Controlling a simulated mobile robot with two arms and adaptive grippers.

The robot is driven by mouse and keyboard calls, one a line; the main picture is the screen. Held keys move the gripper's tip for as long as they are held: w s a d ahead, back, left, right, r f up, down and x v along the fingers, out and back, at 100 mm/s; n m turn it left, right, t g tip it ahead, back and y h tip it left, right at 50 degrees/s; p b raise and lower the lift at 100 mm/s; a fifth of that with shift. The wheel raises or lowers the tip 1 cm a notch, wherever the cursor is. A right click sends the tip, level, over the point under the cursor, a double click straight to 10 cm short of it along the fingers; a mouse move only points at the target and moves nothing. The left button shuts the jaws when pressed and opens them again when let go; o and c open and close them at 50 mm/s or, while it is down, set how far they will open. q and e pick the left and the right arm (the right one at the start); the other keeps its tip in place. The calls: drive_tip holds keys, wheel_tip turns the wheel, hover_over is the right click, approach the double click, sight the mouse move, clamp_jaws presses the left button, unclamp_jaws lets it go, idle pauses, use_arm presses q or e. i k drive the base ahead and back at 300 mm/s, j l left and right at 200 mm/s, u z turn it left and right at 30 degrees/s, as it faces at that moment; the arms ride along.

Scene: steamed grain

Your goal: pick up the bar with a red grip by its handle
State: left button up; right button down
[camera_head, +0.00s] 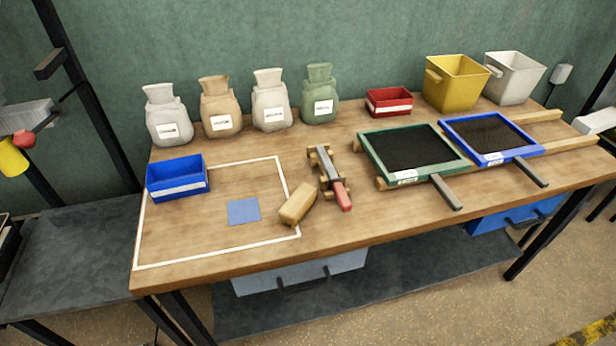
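The bar with a red grip (342,195) lies on the wooden table (200,250) near the middle. Its dark grey bar part (325,162) points to the back and rests on a small wooden rack (313,152). The red grip points toward the table's front edge. I see nothing touching the grip. Neither of my grippers can be made out in this view.
A wooden block (297,204) lies just left of the grip. A green-framed sieve (370,155) stands to the right, beside a blue-framed one (447,126). A blue bin (177,190) is at left. Several sacks (220,122) line the back. Table in front of the grip is clear.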

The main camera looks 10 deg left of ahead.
sight(335, 182)
drive_tip(key=i+l+u, duration=0.1)
drive_tip(key=u, duration=0.35)
drive_tip(key=i+l+u, duration=0.1)
drive_tip(key=l+u, duration=0.45)
drive_tip(key=u, duration=0.35)
drive_tip(key=l+u, duration=0.3)
drive_tip(key=u, duration=0.15)
drive_tip(key=i, duration=0.05)
